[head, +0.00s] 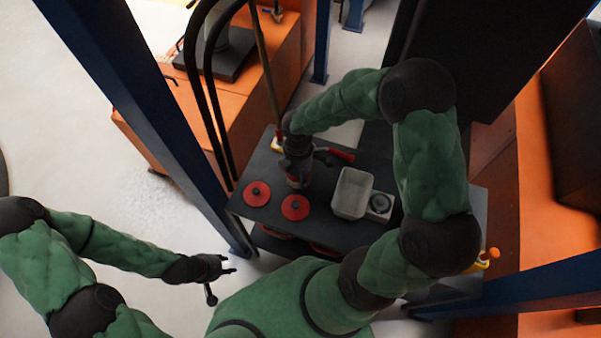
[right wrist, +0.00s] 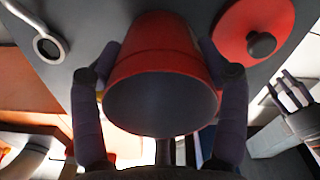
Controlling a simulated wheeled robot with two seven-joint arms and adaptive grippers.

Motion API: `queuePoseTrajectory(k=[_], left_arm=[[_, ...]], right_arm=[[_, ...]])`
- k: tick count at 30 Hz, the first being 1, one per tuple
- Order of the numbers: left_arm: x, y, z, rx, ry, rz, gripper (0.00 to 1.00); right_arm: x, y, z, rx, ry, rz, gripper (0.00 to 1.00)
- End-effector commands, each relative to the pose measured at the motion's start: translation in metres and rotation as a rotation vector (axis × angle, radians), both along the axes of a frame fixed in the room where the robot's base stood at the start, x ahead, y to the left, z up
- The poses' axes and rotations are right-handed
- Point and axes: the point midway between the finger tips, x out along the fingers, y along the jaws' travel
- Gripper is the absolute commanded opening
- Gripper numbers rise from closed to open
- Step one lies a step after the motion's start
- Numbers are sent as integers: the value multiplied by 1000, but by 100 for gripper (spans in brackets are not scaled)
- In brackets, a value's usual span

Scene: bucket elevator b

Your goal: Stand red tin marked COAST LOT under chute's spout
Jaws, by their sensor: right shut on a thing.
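My right gripper (head: 297,160) is over the dark bench (head: 325,212) in the head view. It is shut on a red tin (right wrist: 155,62), one finger on each side, in the right wrist view. The tin's dark round end faces that camera. No marking on the tin can be read, and the gripper mostly hides the tin in the head view. Whether it touches the bench is unclear. My left gripper (head: 222,277) is empty and open, low and left of the bench. I cannot make out the chute's spout for certain.
Two red lids (head: 257,193) lie on the bench's near left. A grey tray (head: 351,192) and a small round-topped device (head: 380,204) stand on the right. A red-handled tool (head: 340,155) lies behind. Black tubes (head: 208,90) and a blue post (head: 150,110) rise at the left.

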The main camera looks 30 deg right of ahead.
Motion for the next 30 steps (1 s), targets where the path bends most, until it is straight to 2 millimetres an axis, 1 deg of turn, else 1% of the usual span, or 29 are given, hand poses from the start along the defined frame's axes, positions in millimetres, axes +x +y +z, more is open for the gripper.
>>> queuePoseTrajectory(k=[8, 14, 18, 20, 27, 30], left_arm=[[0, 0, 2, 0, 0, 0, 40], [0, 0, 12, 0, 0, 0, 40], [0, 0, 25, 0, 0, 0, 40], [0, 0, 30, 0, 0, 0, 40], [0, 0, 56, 0, 0, 0, 40], [0, 0, 62, 0, 0, 0, 40]], right_arm=[[-1, 0, 2, 0, 2, 0, 37], [0, 0, 16, 0, 1, 0, 37], [0, 0, 36, 0, 1, -1, 37], [-7, 7, 47, 0, -1, 3, 37], [-37, 38, 100, 0, -3, 5, 37], [-57, 56, 107, 0, 0, 7, 37]])
